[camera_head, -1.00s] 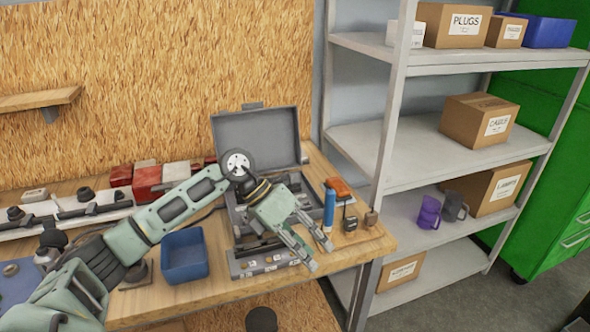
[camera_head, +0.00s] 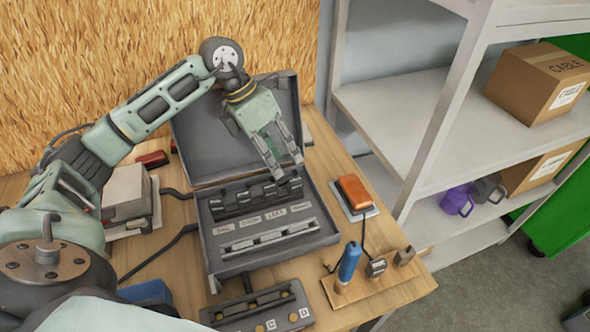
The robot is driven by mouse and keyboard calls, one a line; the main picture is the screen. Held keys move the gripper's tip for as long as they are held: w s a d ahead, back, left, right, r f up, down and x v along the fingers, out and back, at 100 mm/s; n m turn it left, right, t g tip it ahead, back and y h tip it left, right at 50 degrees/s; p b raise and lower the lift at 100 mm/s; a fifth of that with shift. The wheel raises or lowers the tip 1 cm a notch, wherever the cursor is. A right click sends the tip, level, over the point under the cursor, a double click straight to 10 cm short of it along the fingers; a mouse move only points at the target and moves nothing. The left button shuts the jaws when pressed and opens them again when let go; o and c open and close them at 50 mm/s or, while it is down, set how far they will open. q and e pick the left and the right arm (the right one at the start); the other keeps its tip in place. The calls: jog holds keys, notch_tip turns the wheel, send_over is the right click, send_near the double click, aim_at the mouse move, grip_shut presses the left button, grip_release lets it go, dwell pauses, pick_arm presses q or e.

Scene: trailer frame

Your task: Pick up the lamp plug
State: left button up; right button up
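A small dark plug (camera_head: 377,266) stands on a wooden strip (camera_head: 362,288) at the right front of the bench. A thin dark cable runs from near it up to an orange lamp-like block (camera_head: 354,192); I cannot read any label on the plug. My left gripper (camera_head: 288,168) is open and empty, fingers pointing down over the back of the open grey case (camera_head: 212,262). It is up and left of the plug and apart from it. My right gripper is not in view.
A blue-handled tool (camera_head: 349,263) stands close left of the plug and a small grey-brown piece (camera_head: 404,256) close right. The case holds labelled slots. A switch box (camera_head: 262,310) lies in front. Metal shelves (camera_head: 400,112) rise at the right.

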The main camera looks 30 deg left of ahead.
aim_at(292, 178)
pick_arm(q)
jog(key=shift+s+d+f+p, duration=0.2)
jog(key=shift+d+f+p, duration=0.5)
jog(key=shift+d+f, duration=0.35)
jog(key=p+x, duration=0.1)
jog(key=x, duration=0.2)
jog(key=shift+w+f, duration=0.15)
jog(key=shift+f, duration=0.55)
jog(key=shift+c, duration=1.4)
jog(key=c, duration=0.4)
grip_shut()
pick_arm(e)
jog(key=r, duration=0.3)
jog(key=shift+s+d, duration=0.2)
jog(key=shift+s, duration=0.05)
